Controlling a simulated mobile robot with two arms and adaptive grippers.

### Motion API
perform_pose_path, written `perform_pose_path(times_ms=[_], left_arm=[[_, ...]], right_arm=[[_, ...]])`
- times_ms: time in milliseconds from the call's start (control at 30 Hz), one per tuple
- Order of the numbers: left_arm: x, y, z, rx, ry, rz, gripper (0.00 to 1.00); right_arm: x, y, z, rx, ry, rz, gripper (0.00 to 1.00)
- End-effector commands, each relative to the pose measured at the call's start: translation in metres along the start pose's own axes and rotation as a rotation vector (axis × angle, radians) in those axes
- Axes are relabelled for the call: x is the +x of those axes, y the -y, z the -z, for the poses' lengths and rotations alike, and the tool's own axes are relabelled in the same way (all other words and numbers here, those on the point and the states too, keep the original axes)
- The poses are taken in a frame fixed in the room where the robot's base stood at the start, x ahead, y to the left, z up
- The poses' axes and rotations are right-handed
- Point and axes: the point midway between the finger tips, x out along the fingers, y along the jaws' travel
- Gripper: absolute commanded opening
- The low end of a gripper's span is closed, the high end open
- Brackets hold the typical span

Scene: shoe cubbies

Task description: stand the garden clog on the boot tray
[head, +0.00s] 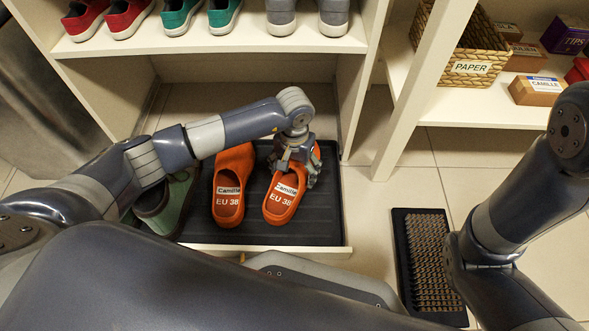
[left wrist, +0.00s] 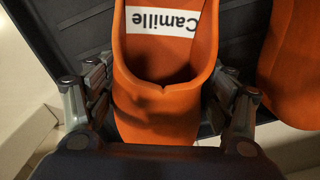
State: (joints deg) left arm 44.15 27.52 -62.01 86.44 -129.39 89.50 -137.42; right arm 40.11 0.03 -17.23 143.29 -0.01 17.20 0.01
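The orange garden clog (head: 283,205), marked "Camille" and "EU 38", is over the dark boot tray (head: 325,212), right of a matching orange clog (head: 232,180). It looks sole down; whether its sole touches the tray is not clear. My left gripper (head: 294,168) is at its front part, which it partly hides. In the left wrist view, the clog (left wrist: 160,100) sits between the two fingers (left wrist: 160,100), which appear to press its sides. The other clog (left wrist: 292,75) shows at right there. My right gripper is out of view.
A green shoe (head: 172,203) is at the tray's left, partly behind my arm. Shelves above hold red, teal and grey shoes. A brush mat (head: 432,262) lies on the floor at right. A "PAPER" basket (head: 468,55) and boxes stand on the right shelf.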

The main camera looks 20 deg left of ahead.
Motion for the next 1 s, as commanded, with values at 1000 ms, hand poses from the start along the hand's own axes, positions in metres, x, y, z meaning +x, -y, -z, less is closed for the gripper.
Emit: perform_pose_path(times_ms=[1000], left_arm=[[-0.085, 0.001, 0.001, 0.000, -0.002, 0.001, 0.96]], right_arm=[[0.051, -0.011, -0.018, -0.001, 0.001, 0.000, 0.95]])
